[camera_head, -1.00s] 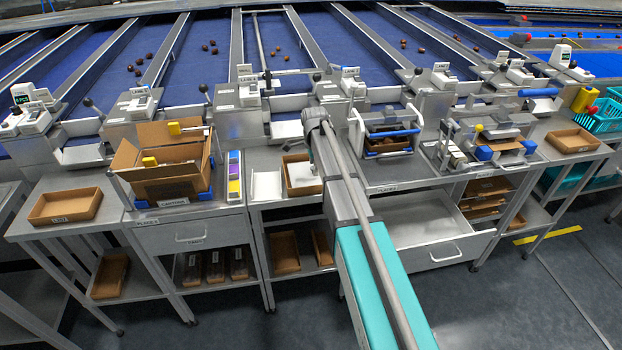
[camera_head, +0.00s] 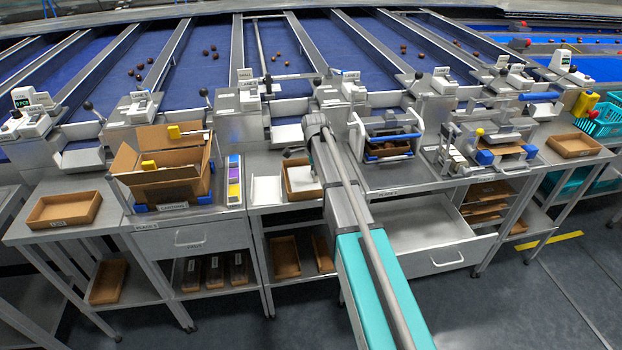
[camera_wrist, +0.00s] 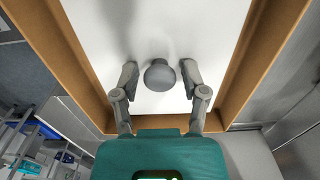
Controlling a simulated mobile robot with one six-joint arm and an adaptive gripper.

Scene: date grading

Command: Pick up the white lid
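The white lid (camera_wrist: 207,30) lies in a brown cardboard tray in the wrist view, with a round grey knob (camera_wrist: 160,76) standing up from it. My gripper (camera_wrist: 160,80) is open, with one finger on each side of the knob and a gap visible on both sides. In the head view a white corner of the lid (camera_head: 301,177) shows in the tray (camera_head: 290,194), beside my arm. My arm hides the gripper's fingers and the knob there.
The tray's walls (camera_wrist: 243,65) rise close around the lid. A white panel (camera_head: 266,189) stands left of the tray. An open carton (camera_head: 165,185) stands further left, and a white-handled rack (camera_head: 385,135) stands to the right. An open drawer (camera_head: 430,240) juts out below.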

